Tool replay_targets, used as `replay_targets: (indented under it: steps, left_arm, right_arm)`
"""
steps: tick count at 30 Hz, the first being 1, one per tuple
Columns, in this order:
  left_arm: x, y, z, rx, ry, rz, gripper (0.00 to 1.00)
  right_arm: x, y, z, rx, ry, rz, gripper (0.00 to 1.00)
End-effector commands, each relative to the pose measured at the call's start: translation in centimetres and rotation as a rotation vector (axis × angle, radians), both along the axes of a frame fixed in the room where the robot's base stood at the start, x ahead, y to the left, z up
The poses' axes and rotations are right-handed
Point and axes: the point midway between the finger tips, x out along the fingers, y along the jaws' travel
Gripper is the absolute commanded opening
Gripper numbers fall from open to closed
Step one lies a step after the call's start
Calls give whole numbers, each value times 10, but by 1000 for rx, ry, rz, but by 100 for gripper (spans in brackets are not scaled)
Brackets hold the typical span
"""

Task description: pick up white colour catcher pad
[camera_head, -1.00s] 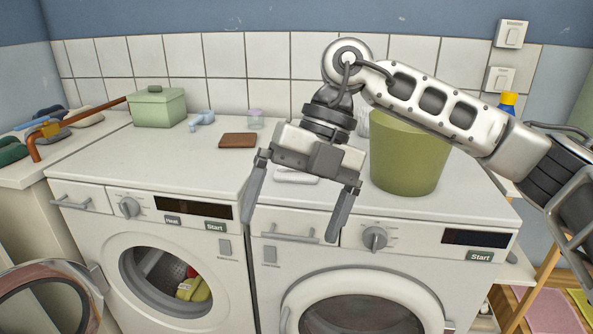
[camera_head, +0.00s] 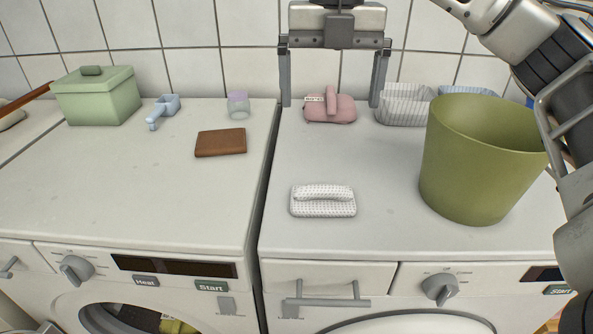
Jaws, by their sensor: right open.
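The white colour catcher pad (camera_head: 323,201) lies flat on top of the right-hand machine, near the middle of its front half. It is a textured white rectangle with a raised ridge along its top. My right gripper (camera_head: 331,101) is open and empty, its two fingers pointing down at the back of the same machine top. It appears beyond the pad, with its fingers on either side of a pink item (camera_head: 330,107) in the picture; I cannot tell its exact height. My left gripper is not in view.
An olive green bin (camera_head: 481,160) stands right of the pad. White (camera_head: 404,104) and blue baskets sit behind it. On the left machine are a brown wallet-like item (camera_head: 220,142), a blue scoop (camera_head: 163,110), a small jar (camera_head: 238,105) and a green lidded box (camera_head: 98,97). Space around the pad is clear.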

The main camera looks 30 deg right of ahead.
Motion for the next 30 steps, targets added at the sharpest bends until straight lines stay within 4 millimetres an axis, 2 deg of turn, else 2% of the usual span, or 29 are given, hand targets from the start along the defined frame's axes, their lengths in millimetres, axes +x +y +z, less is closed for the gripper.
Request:
replay_targets:
  steps: [5,10,15,23,30]
  left_arm:
    - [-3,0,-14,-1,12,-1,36]
    - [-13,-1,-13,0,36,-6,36]
    - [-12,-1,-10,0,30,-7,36]
    - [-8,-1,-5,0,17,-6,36]
    - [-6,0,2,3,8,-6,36]
  right_arm:
    - [-1,0,-30,1,5,2,98]
    - [-2,0,-62,-1,5,0,98]
    - [-1,0,-92,1,3,0,98]
    - [-1,1,-111,1,2,2,98]
    - [-3,4,-146,0,4,0,98]
